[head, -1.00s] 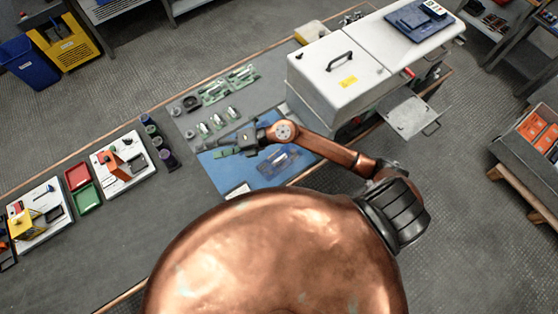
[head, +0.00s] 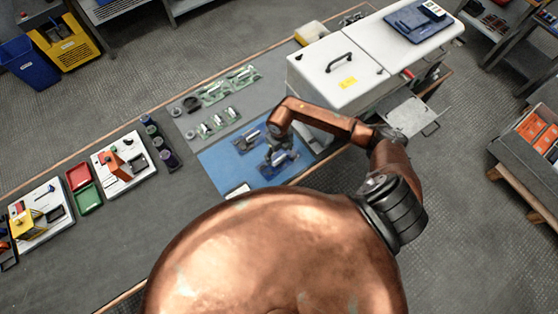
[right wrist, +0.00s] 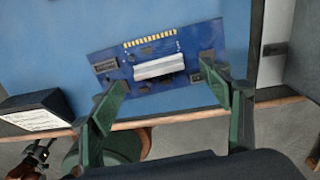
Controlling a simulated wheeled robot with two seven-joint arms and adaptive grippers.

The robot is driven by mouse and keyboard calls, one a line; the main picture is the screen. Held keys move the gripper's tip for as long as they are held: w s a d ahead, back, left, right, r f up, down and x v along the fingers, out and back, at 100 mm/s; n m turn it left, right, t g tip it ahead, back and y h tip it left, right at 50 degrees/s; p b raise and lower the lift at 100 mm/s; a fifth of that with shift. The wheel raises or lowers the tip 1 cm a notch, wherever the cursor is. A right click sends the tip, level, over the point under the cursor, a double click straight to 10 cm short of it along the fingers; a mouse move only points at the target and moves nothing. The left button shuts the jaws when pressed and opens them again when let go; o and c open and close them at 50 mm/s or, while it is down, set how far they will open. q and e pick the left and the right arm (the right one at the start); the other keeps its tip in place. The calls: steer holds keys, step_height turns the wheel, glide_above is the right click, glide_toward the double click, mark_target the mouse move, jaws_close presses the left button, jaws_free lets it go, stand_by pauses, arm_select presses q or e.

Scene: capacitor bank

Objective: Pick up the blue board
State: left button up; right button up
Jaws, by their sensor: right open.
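A blue board (right wrist: 158,52) with gold contacts along one edge and a pale silver block in its middle lies on a blue mat (right wrist: 60,30). My right gripper (right wrist: 168,95) is open and empty, with its two green fingers spread at the near edge of the board, one toward each side. Whether the fingers touch the board I cannot tell. In the head view the right gripper (head: 277,152) is over the mat (head: 217,167), partly hiding the blue board (head: 291,164). Another blue board (head: 246,141) lies behind it on the mat. My left gripper is not in view.
A black box with a white label (right wrist: 36,112) stands left of the board. A white cabinet (head: 325,75) stands to the right on the bench. Several green boards (head: 213,92) lie on a grey mat behind. The bench's wooden front edge (right wrist: 185,117) runs close by.

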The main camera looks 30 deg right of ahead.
mark_target(279, 160)
steer(key=shift+f, duration=1.35)
steer(key=shift+c, duration=0.4)
steer(key=c, duration=1.3)
